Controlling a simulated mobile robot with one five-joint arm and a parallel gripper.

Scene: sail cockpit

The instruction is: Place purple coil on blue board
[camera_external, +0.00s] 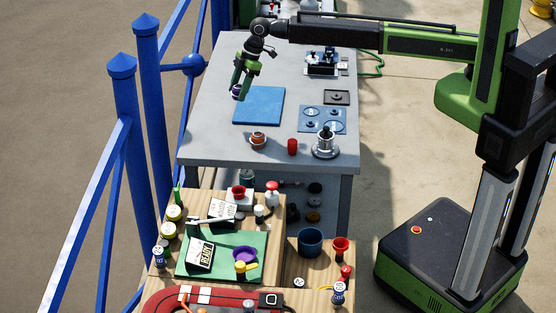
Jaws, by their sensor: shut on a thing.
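My gripper (240,89) is over the left part of the grey table, with its green fingers pointing down. It is shut on the purple coil (236,91), a small dark purple piece with a pale rim, partly hidden by the fingers. The blue board (260,106) is a flat square lying on the table. In the picture the coil appears at the board's upper left corner. How high it is above the table is hard to tell.
An orange-brown coil (258,139), a red cylinder (292,146) and a metal flanged part (325,144) stand along the table's near edge. A light blue panel (322,119) lies right of the board. A black device (322,62) stands farther back. The blue board's top looks clear.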

